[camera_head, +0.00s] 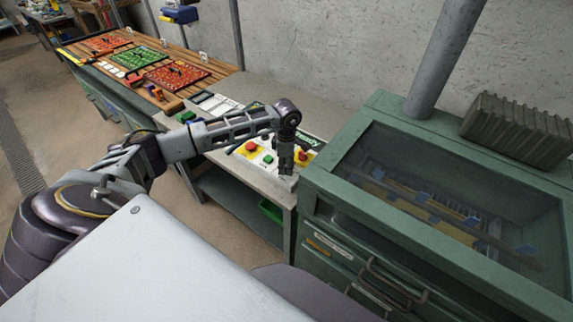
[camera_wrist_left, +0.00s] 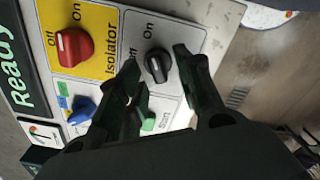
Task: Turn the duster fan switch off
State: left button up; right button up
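A black rotary knob (camera_wrist_left: 157,66) sits on a light panel square in the left wrist view, with "On" above it and a partly hidden "Off" label to its left. No duster fan label is readable, and I cannot tell for sure which mark the knob points at. My left gripper (camera_wrist_left: 157,62) is open, one finger on each side of the knob as seen from the wrist; contact is not clear. In the head view my left gripper (camera_head: 284,170) points down over the control panel (camera_head: 240,153) and hides the knob. My right gripper is in neither view.
A red isolator knob (camera_wrist_left: 75,47) on yellow, a blue knob (camera_wrist_left: 82,110) and a green start button (camera_wrist_left: 148,122) lie close to the left gripper. A green glass-topped cabinet (camera_head: 440,190) stands to the right. A bench with coloured trays (camera_head: 140,57) is at the back left.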

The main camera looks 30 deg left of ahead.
pick_arm(q)
jog(key=shift+c, duration=0.4)
grip_shut()
jog(key=shift+n, duration=0.4)
jog(key=shift+n+b, duration=0.85)
jog(key=shift+n, duration=0.25)
jog(key=n+b, duration=0.1)
jog(key=n, duration=0.1)
jog(key=shift+s+d+n, duration=0.1)
jog(key=shift+n, duration=0.3)
jog(key=n+b, duration=0.1)
jog(key=n, duration=0.3)
jog(key=shift+d+b, duration=0.15)
jog(key=shift+b, duration=0.15)
jog(key=shift+n, duration=0.9)
jog(key=shift+r+n, duration=0.1)
jog(key=shift+n, duration=0.2)
